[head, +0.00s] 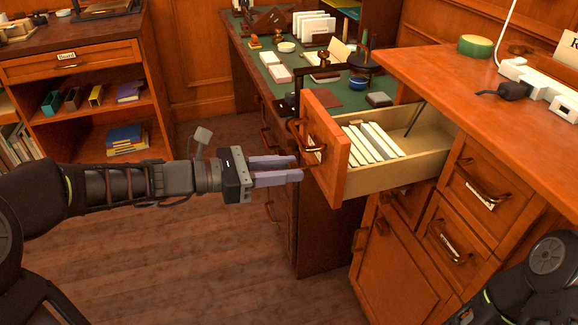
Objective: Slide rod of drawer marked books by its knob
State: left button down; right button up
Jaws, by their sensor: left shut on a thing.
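The drawer (333,168) stands pulled out from the right-hand cabinet. Its wooden front has a dark metal handle (304,138); any label there is too small to read. Several pale cards or thin books (372,143) stand in it, and a dark thin bar (414,119) slants up near its back. My left gripper (297,168) reaches in from the left, level, its fingertips at the drawer front just below the handle. It is shut on the rod's knob, which the fingers mostly hide. The rod itself is not clearly visible. My right gripper is out of view; only its arm shows at lower right.
The cabinet top (450,75) at right bears a white power strip (540,82), a dark plug and a green round tin (475,46). Closed drawers with handles lie below. A green-topped desk (345,98) with stationery stands behind. A bookshelf (95,100) is at left. The floor between is clear.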

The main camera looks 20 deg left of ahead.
pick_arm(q)
jog(key=shift+f+p+v, duration=0.15)
jog(key=shift+p+v, duration=0.1)
jog(key=shift+v, duration=0.75)
jog(key=shift+f+p+v, duration=0.15)
jog(key=shift+p+v, duration=0.1)
jog(key=shift+v, duration=0.8)
jog(key=shift+s, duration=0.1)
jog(key=c, duration=1)
grip_release()
jog(key=shift+c, duration=0.2)
